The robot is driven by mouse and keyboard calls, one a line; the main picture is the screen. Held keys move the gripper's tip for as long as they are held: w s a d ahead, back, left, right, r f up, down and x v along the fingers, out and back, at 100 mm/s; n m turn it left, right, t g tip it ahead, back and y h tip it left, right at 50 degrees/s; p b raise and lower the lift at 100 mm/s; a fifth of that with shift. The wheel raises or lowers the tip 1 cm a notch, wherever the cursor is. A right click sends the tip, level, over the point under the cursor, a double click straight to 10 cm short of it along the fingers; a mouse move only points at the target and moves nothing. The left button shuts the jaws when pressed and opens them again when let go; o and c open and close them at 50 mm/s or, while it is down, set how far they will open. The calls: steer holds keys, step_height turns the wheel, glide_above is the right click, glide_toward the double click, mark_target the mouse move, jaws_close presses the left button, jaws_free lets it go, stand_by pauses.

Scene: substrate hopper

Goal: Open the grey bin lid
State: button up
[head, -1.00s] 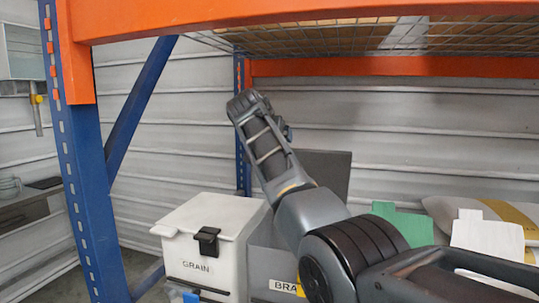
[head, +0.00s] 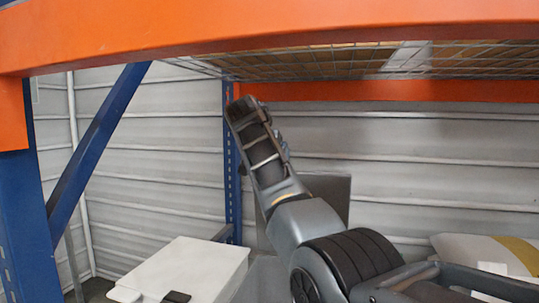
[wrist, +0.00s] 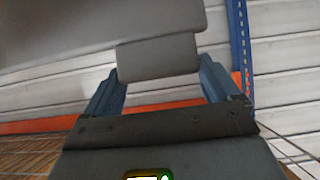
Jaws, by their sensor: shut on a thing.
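The grey bin lid (head: 328,188) stands raised and roughly upright behind my arm in the head view. In the wrist view the lid (wrist: 60,35) fills the upper left, with a grey tab (wrist: 158,58) on its edge. My gripper (wrist: 160,78) has its two blue fingers on either side of this tab and is shut on it. The grey bin body (head: 262,278) shows only as a sliver at the bottom, between the white bin and my arm; its inside is out of view. In the head view my arm hides the gripper's fingertips.
A white bin (head: 190,268) with its lid shut stands left of the grey bin. An orange rack beam (head: 270,38) crosses above, with a wire shelf behind it and a blue upright (head: 28,225) at left. A pale sack (head: 470,250) lies at right.

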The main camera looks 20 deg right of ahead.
steer(key=shift+f, duration=0.5)
steer(key=o, duration=1.2)
steer(key=shift+r, duration=0.2)
steer(key=shift+b+v, duration=1.1)
steer(key=shift+v, duration=2.8)
